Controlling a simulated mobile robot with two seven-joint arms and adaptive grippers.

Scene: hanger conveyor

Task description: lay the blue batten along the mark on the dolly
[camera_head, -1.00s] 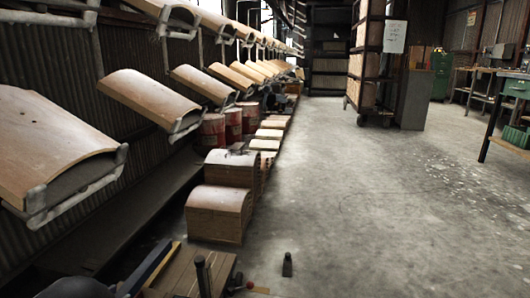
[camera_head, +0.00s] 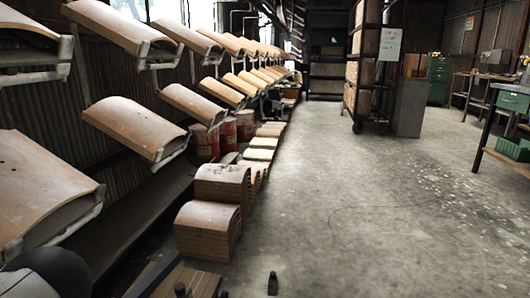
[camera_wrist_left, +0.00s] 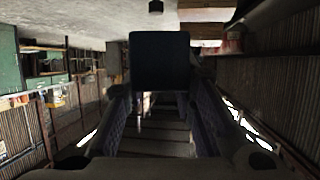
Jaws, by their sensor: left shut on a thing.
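The blue batten (camera_wrist_left: 160,60) shows end-on as a dark blue block between the fingers of my left gripper (camera_wrist_left: 160,98) in the left wrist view. The gripper is shut on it. In the head view a dark narrow bar (camera_head: 150,276), apparently the batten, slants at the lower left edge. The brown planked dolly (camera_head: 203,284) lies just right of it, mostly cut off by the bottom edge. I cannot tell whether the batten touches the dolly. The mark cannot be made out. The left fingers are outside the head view, and my right gripper is not in view.
Curved wooden panels (camera_head: 135,125) hang on conveyor carriers along the left wall. Stacked curved blocks (camera_head: 207,230) stand beyond the dolly, with red drums (camera_head: 228,135) behind. A small black post (camera_head: 272,283) stands to the right. The concrete floor (camera_head: 360,210) is open.

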